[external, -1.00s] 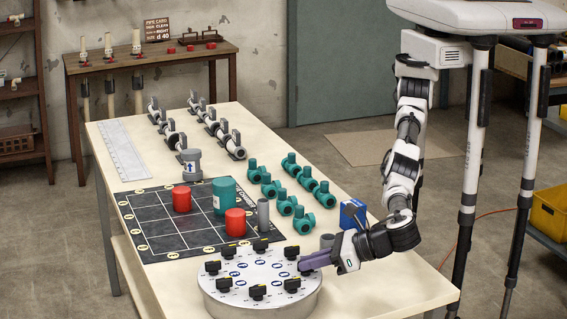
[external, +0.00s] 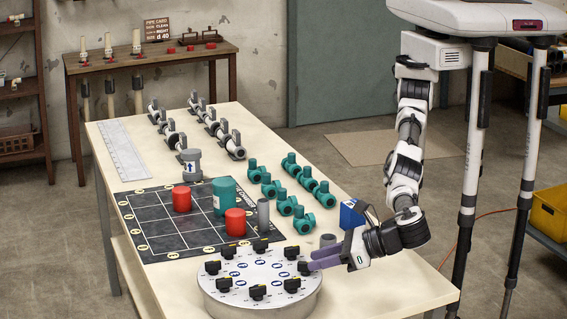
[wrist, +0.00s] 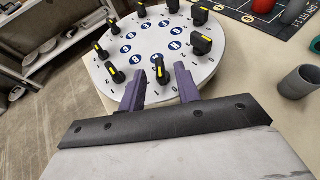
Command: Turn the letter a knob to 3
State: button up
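A round pale dial plate (external: 262,275) stands at the near end of the table, with several black knobs around its rim. The wrist view shows the plate (wrist: 150,33) with blue letter discs and small numbers; I cannot tell which letter is a. My gripper (external: 309,260) is at the plate's right edge, close to a black knob (external: 303,269).
A grey pipe piece (external: 327,241) and a blue box (external: 352,214) stand near my wrist. A dark grid mat (external: 160,246) with red and green cylinders lies behind the plate. Several green fittings (external: 302,221) stand beyond. The table's front right corner is clear.

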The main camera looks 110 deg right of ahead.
jog(key=b+v, duration=0.2)
jog(key=v, duration=0.9)
jog(key=shift+s, duration=0.25)
jog(key=shift+a+r, duration=0.1)
